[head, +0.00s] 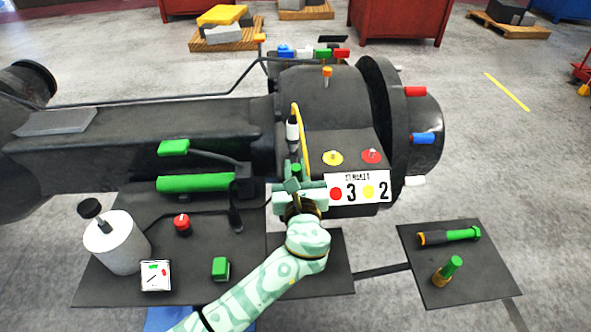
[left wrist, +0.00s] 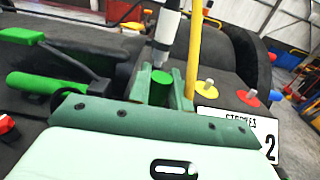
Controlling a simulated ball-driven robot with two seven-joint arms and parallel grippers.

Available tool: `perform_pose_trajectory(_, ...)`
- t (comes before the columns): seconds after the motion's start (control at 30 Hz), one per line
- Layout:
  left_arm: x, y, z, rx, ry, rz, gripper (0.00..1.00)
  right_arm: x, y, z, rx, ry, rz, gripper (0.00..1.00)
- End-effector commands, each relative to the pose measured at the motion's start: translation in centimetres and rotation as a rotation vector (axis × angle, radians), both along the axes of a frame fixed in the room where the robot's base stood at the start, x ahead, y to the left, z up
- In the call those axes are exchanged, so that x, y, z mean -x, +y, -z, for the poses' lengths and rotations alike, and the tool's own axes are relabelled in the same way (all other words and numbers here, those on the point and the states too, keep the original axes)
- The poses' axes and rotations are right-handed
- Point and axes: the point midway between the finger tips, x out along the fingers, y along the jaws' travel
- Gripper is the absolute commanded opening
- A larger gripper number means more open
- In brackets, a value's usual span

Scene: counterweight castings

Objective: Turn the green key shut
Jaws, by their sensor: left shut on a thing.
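The green key (head: 296,168) shows as a small green knob at the front of the dark machine, just left of the white sign. My left gripper (head: 292,187) reaches it from below and is shut on it. In the left wrist view the key's round green top (left wrist: 161,88) stands between the two pale green fingers. The key's lower part is hidden by the gripper, so its turn angle cannot be told. My right gripper is not in view.
A white sign (head: 357,189) with red and yellow dots is right of the gripper. A black-and-white cylinder (head: 292,130) and a yellow rod (head: 302,131) stand close behind the key. A green handle (head: 195,183) lies left. A side plate (head: 470,280) holds two green-ended bolts.

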Motion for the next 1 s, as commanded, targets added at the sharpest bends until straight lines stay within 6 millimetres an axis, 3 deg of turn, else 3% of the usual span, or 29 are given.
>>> perform_pose_trajectory(0.23, 0.0, -0.1, -0.1, 0.003, 0.0, 0.002, 0.0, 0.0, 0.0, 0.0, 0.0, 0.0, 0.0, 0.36)
perform_pose_trajectory(0.27, 0.0, -0.1, -0.1, 0.003, 0.0, 0.003, 0.29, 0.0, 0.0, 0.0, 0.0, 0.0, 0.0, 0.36)
perform_pose_trajectory(0.3, 0.0, -0.1, -0.1, 0.003, 0.0, 0.003, 0.4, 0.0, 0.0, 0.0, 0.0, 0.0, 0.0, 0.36)
perform_pose_trajectory(0.67, 0.4, 0.0, -0.1, 0.001, 0.001, 0.002, 0.41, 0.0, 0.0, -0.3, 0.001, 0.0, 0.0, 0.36)
perform_pose_trajectory(0.77, 1.7, 0.0, -0.2, -0.001, 0.002, 0.002, 0.41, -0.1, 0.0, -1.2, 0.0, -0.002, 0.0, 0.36)
perform_pose_trajectory(1.0, 7.9, -0.2, -0.4, 0.0, 0.004, 0.004, 0.41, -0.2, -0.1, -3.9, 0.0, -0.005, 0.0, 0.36)
